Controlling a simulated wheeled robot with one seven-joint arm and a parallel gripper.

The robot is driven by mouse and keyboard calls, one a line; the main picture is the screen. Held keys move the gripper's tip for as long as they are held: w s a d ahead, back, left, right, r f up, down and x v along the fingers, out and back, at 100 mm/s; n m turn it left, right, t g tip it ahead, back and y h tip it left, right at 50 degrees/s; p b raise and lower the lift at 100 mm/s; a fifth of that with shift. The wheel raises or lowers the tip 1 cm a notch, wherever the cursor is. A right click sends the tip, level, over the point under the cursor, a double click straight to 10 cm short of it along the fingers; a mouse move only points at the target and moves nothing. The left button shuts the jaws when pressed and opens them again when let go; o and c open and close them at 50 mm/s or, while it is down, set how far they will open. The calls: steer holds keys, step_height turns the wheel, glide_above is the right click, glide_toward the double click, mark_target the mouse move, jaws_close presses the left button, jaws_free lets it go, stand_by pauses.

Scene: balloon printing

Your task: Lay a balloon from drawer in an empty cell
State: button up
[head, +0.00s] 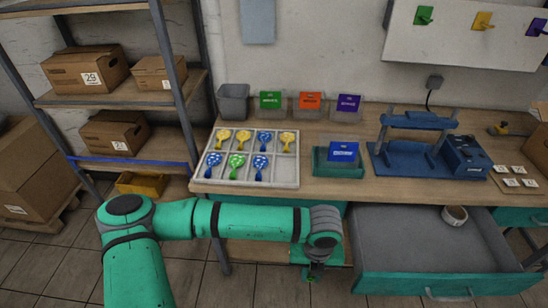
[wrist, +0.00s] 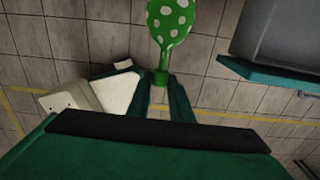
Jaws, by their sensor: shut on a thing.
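My gripper (head: 313,272) is in front of the table, left of the open drawer (head: 400,245). In the wrist view my gripper (wrist: 161,80) is shut on the neck of a green balloon with white dots (wrist: 172,22), held over the floor. In the head view the balloon cannot be made out. The grey cell tray (head: 245,183) lies on the table's left part. Its back row holds yellow and blue balloons (head: 264,139). Its front row holds a blue, a green (head: 236,164) and a blue balloon. The front right cell (head: 284,169) is empty.
A teal tray with a blue card (head: 343,152) stands right of the cell tray, then a blue press (head: 400,160). Bins with coloured cards (head: 272,101) line the back. The drawer holds a small round cup (head: 454,214). A box shelf (head: 110,100) stands left.

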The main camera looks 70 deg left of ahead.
steer(key=shift+s+d+f, duration=0.15)
steer(key=shift+s+d, duration=0.05)
steer(key=shift+d, duration=0.05)
steer(key=w+d+f+n, duration=0.7)
steer(key=w+d, duration=0.1)
steer(key=d, duration=0.2)
steer(key=w+d+f+n, duration=0.7)
steer(key=w+d, duration=0.1)
steer(key=d, duration=0.3)
steer(key=w+d+f+n, duration=0.7)
steer(key=w+d+n, duration=0.1)
steer(key=d, duration=0.3)
steer(key=shift+f, duration=0.1)
